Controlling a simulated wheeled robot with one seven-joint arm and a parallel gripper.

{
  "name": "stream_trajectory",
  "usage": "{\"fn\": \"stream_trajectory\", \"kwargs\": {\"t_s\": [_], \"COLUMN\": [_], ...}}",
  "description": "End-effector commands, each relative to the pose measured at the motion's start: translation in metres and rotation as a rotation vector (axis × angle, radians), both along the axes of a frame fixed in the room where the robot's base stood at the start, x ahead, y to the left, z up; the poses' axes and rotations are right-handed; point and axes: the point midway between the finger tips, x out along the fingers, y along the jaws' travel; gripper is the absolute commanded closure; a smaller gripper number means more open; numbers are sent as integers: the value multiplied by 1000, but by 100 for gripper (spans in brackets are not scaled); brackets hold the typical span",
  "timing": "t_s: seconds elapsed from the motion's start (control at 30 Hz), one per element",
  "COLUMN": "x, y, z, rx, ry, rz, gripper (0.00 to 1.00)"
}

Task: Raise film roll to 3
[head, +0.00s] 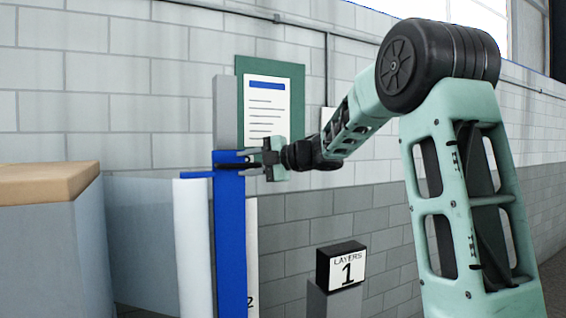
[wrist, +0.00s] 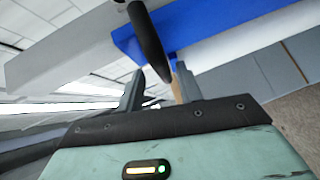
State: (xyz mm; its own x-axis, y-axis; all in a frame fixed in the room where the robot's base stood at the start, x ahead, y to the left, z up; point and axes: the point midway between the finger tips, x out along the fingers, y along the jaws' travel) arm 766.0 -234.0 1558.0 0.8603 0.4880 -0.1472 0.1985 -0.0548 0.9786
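The film roll (head: 192,250) is a tall white upright cylinder, left of a blue post (head: 231,250) with a grey upper part (head: 227,110). A blue arm from the post reaches over the roll's top. My gripper (head: 262,160) is at the right of the handle. In the wrist view my gripper (wrist: 158,88) has its fingers apart, with the bar's end between them. I cannot tell if they touch it.
A black display (head: 342,265) reading "LAYERS 1" stands on a grey pedestal right of the post. A white panel with a partly hidden "2" (head: 252,250) is behind the post. A tan-topped grey block (head: 50,190) stands at left. A green notice board (head: 270,75) hangs behind.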

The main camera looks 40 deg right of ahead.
Motion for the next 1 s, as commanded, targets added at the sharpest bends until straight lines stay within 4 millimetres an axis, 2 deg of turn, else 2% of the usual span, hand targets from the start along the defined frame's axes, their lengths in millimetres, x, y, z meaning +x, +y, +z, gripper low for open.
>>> {"fn": "stream_trajectory", "kwargs": {"t_s": [0.4, 0.6, 0.8, 1.0], "x": [-84, -115, -129, -132], "y": [-48, -66, -73, -75], "z": [10, 17, 22, 23], "rx": [-3, -1, 0, 0], "ry": [-4, -3, -2, -2], "rz": [-5, -3, 0, 0], "gripper": [64, 64, 64, 64]}}
